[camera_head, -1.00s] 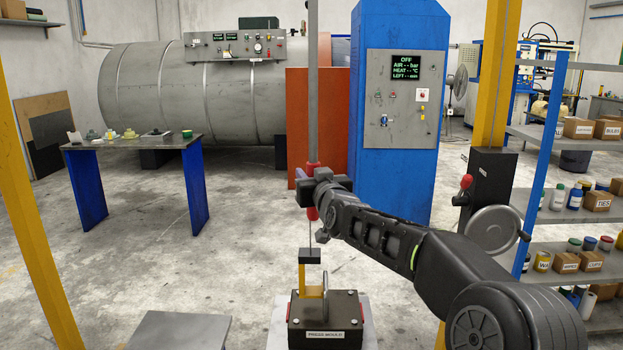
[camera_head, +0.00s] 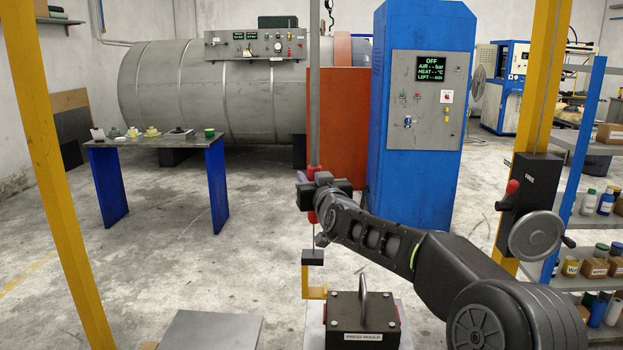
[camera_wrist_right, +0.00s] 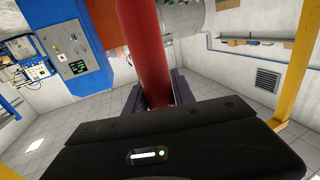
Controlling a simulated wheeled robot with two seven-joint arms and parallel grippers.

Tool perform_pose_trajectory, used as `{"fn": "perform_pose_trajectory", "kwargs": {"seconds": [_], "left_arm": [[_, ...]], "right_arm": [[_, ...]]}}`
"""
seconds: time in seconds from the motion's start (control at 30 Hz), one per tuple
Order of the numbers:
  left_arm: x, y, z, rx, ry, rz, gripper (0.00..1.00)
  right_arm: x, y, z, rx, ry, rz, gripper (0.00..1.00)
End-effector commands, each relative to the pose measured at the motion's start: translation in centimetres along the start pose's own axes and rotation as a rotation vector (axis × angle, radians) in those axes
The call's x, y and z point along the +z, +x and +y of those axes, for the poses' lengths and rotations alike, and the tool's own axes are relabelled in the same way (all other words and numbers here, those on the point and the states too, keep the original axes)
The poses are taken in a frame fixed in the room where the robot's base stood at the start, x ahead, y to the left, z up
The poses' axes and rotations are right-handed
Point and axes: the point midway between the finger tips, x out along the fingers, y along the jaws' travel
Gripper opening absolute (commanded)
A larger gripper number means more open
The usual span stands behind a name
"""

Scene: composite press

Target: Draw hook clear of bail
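The yellow hook (camera_head: 307,285) hangs under a black block (camera_head: 313,257) on a thin rod, left of the press mould (camera_head: 362,322). The mould is a dark box with a grey bail (camera_head: 363,295) standing upright on its top. In the head view the hook's tip shows apart from the bail, with a gap between them. My right gripper (camera_head: 318,197) is shut on the red grip (camera_head: 313,174) above the hook. The red grip (camera_wrist_right: 141,45) also shows between the fingers in the right wrist view. My left gripper is not in view.
A yellow post (camera_head: 540,110) with a black winch box and handwheel (camera_head: 535,234) stands right, beside shelves of jars. A yellow post (camera_head: 65,190) stands left. A grey plate (camera_head: 210,330) lies at front left. A blue control cabinet (camera_head: 425,120) stands behind; open floor lies left.

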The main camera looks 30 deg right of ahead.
Motion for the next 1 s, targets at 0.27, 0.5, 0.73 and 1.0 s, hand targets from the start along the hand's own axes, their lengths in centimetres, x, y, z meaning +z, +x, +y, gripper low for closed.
{"fn": "perform_pose_trajectory", "kwargs": {"seconds": [0.27, 0.5, 0.73, 1.0], "left_arm": [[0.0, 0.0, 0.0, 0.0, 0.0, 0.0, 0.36], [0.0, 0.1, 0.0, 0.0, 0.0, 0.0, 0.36], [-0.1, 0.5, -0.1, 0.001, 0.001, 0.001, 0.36], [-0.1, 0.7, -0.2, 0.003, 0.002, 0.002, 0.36]], "right_arm": [[0.0, 0.0, 0.1, 0.001, 0.0, 0.0, 0.49], [0.0, -0.2, 0.1, 0.001, 0.001, 0.001, 0.49], [0.0, -2.7, 0.1, 0.0, 0.003, 0.002, 0.49], [0.0, -6.9, 0.1, 0.001, 0.002, 0.001, 0.49]]}}
